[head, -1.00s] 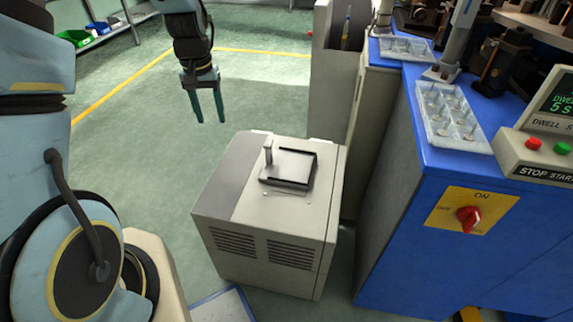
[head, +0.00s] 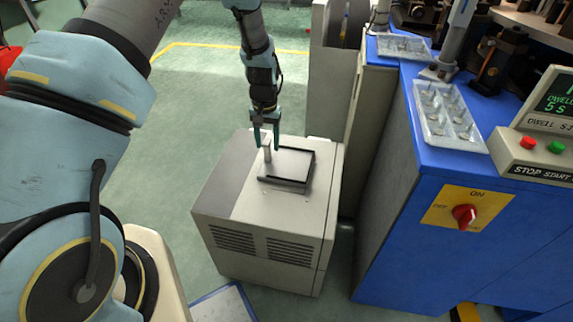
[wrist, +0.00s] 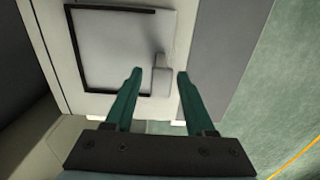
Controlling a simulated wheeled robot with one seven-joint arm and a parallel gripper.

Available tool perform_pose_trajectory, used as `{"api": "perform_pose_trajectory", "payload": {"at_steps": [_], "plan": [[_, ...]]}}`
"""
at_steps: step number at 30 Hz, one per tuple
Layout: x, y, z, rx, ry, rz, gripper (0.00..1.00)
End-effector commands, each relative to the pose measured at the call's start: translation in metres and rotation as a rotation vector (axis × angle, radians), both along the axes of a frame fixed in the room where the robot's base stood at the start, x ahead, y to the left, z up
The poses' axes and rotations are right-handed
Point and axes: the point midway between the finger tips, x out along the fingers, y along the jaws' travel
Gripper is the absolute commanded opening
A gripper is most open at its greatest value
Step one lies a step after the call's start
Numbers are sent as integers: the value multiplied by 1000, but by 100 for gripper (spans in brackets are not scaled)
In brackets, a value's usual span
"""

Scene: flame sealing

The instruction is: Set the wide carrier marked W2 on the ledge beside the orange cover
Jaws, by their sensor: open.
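A flat light-grey plate (head: 291,163) with an upright post (head: 267,154) at its left side lies in a black corner frame on top of a grey cabinet. I cannot read any W2 mark on it, so I cannot tell whether it is the wide carrier. My gripper (head: 266,146) points down at the post, open and empty. In the wrist view the post (wrist: 161,77) shows between the fingertips (wrist: 160,73); I cannot tell whether the fingers reach below its top. I see no orange cover and no clear ledge beside one.
The grey cabinet (head: 228,190) stands left of a blue bench (head: 405,235) with a red rotary switch (head: 464,216). Clear trays (head: 446,118) with small parts and a control box (head: 541,160) sit on the bench. Green floor is open to the left.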

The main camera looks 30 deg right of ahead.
Motion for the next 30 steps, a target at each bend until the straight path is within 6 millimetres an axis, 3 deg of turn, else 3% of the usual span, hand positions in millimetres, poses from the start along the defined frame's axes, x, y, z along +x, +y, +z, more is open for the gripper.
{"api": "perform_pose_trajectory", "payload": {"at_steps": [7, 17, 30], "plan": [[1, 1, -36, 2, 2, 0, 55], [1, 1, -43, 1, 1, 0, 55], [1, 1, -43, 1, 1, 0, 6]]}}
